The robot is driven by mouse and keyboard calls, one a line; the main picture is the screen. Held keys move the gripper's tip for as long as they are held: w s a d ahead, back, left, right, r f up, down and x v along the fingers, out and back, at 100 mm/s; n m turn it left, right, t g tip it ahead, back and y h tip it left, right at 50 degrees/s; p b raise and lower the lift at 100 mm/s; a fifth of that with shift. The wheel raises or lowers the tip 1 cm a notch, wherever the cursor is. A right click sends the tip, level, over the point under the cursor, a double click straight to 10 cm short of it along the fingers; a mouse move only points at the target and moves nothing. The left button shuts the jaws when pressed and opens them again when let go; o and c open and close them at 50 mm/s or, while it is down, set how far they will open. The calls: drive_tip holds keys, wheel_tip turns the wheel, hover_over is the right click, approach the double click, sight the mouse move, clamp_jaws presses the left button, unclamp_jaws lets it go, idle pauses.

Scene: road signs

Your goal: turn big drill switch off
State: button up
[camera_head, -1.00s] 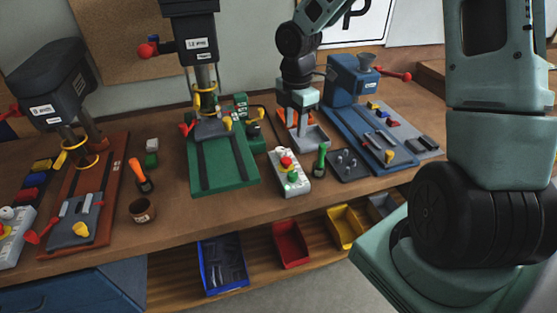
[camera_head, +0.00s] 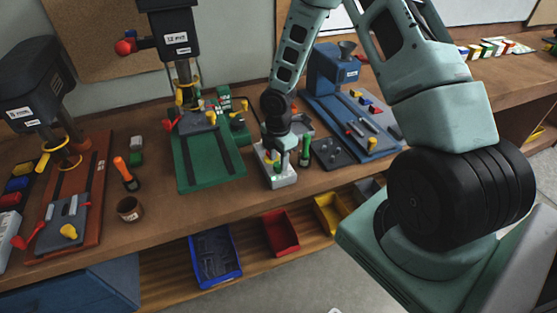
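The larger drill press (camera_head: 177,38), with a dark head and a "12 mm" label, stands at the back on a green base (camera_head: 208,165). A light grey switch box (camera_head: 286,181) lies to the right of that base; a green button (camera_head: 276,168) shows on it. My gripper (camera_head: 284,158) points down over the top of this box and hides its red button. Whether it touches the box, and whether its fingers are open or shut, is too small to tell.
A green-handled tool (camera_head: 305,152) stands close right of my gripper. A blue machine (camera_head: 335,72) is behind it. A smaller drill (camera_head: 38,90) on a red-brown base, an orange screwdriver (camera_head: 125,172) and a brown cup (camera_head: 130,209) are left. Coloured bins (camera_head: 280,232) sit below.

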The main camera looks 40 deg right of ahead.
drive_tip(key=shift+f, duration=0.8)
drive_tip(key=c, duration=0.7)
drive_tip(key=shift+m, duration=0.3)
drive_tip(key=m+b, duration=0.2)
drive_tip(key=m, duration=0.3)
drive_tip(key=m+b, duration=0.2)
drive_tip(key=m, duration=0.4)
drive_tip(key=shift+r+m, duration=0.1)
drive_tip(key=shift+m, duration=0.2)
